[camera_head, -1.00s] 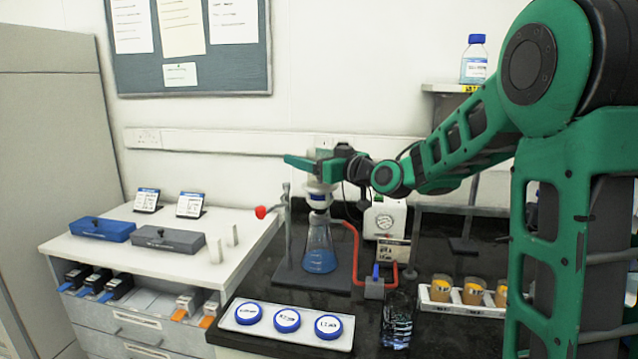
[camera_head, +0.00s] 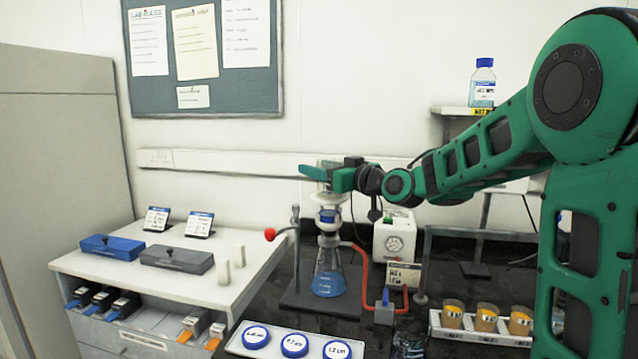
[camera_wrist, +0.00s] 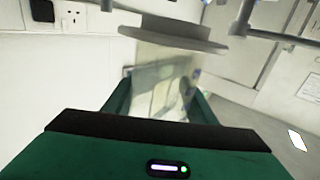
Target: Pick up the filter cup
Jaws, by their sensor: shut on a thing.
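My gripper (camera_head: 322,171) is above the filter flask (camera_head: 328,270), its fingers pointing left in the head view. It is shut on the filter cup, a pale translucent cup that shows between the two green fingers in the wrist view (camera_wrist: 163,85). In the head view the fingers hide much of the cup. The flask stands upright on a dark stand base, with blue liquid inside. A pale filter base with a blue band (camera_head: 328,216) sits on its neck. I cannot tell clearly whether the cup still touches this base.
A stand rod with a red knob (camera_head: 270,234) is left of the flask. A red hose (camera_head: 365,262) and a white pump with a gauge (camera_head: 394,237) are on its right. In front are a tray of blue-lidded dishes (camera_head: 294,345) and a rack of amber cups (camera_head: 486,318).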

